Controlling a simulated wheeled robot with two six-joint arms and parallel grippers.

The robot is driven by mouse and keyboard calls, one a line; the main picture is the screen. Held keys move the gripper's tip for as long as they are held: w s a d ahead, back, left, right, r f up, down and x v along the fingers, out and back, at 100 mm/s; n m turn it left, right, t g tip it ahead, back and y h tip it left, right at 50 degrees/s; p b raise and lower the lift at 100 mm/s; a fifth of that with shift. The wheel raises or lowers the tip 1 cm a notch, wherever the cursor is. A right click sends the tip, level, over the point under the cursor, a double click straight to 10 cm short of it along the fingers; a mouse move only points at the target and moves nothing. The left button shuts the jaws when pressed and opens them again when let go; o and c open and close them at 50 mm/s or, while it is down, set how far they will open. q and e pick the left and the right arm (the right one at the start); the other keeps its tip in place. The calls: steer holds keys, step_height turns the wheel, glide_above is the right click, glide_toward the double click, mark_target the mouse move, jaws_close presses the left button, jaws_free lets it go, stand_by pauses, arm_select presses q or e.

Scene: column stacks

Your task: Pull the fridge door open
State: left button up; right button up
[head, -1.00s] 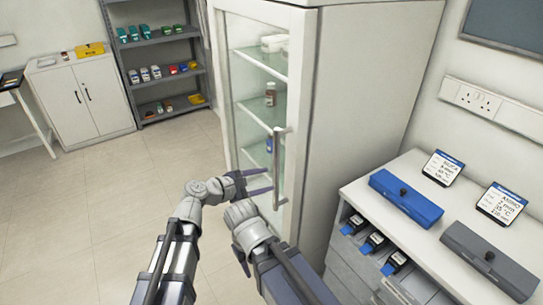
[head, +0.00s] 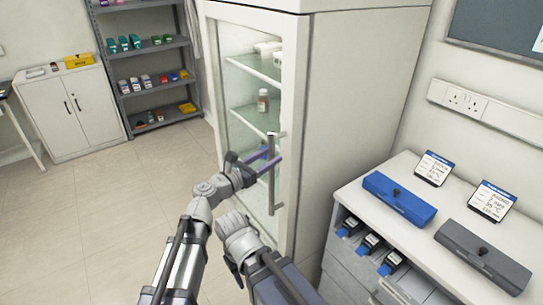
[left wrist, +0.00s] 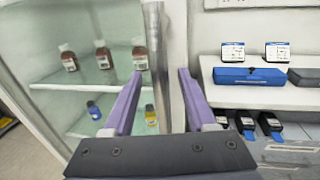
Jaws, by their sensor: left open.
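The white fridge (head: 345,120) has a glass door (head: 235,110) with a vertical metal handle (head: 271,195) near its right edge. The door looks shut. My left gripper (head: 274,158) is open at the upper part of the handle. In the left wrist view the handle (left wrist: 156,50) shows between the two spread purple fingers (left wrist: 160,74); I cannot tell whether either finger touches it. My right arm's wrist is low in the middle of the head view, and its fingers are not clearly seen.
A white counter (head: 350,195) with a blue case (head: 399,200) and a grey case (head: 483,257) stands right of the fridge. A grey shelf rack (head: 160,48) and a white cabinet (head: 68,115) stand at the back left. The tiled floor (head: 90,220) left of the fridge is clear.

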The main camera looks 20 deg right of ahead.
arm_select(q)
steer(key=shift+x, duration=0.95)
jaws_close()
stand_by(0.8)
